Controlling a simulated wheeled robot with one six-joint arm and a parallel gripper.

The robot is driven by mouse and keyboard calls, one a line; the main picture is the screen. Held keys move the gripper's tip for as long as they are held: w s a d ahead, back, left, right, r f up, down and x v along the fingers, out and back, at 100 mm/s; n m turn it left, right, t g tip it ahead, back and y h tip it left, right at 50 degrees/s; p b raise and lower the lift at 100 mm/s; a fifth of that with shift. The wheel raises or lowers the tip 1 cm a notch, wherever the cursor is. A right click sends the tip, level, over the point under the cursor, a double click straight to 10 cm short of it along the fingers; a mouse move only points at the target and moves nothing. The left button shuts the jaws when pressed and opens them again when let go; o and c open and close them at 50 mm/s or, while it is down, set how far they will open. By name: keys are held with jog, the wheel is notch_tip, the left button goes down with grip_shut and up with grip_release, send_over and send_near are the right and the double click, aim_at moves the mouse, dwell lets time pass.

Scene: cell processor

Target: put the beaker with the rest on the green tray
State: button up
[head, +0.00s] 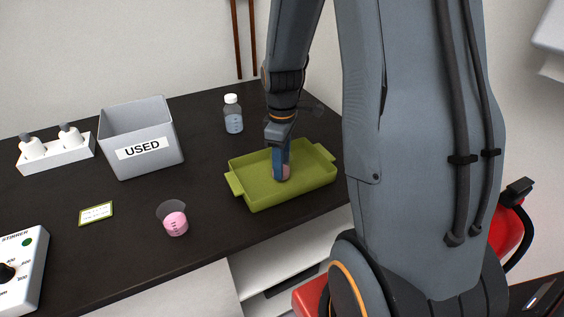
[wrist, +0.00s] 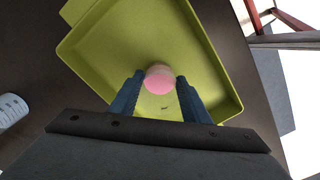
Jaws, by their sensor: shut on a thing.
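The green tray (head: 305,183) lies on the dark bench near its right end; it also fills much of the wrist view (wrist: 205,50). My gripper (head: 281,172) points down inside the tray. Its two blue fingers (wrist: 156,95) are shut on a small vessel with pink contents (wrist: 158,79), seen between the fingertips; the fingers hide much of it in the head view (head: 285,173). I cannot tell whether it touches the tray floor. A beaker of pink liquid (head: 175,222) stands on the bench in front of the tray, to its left.
A grey bin marked USED (head: 168,160) stands left of the tray. A capped bottle (head: 233,116) stands behind the tray. A white rack with bottles (head: 55,152), a small label card (head: 96,212) and a stirrer (head: 22,270) are at the left. The bench between bin and tray is clear.

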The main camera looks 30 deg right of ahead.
jog(key=shift+f, duration=0.15)
jog(key=o, duration=1.1)
notch_tip(320, 180, up, 12)
jog(key=b, duration=0.2)
jog(key=shift+r+b, duration=0.2)
jog(key=shift+b, duration=0.1)
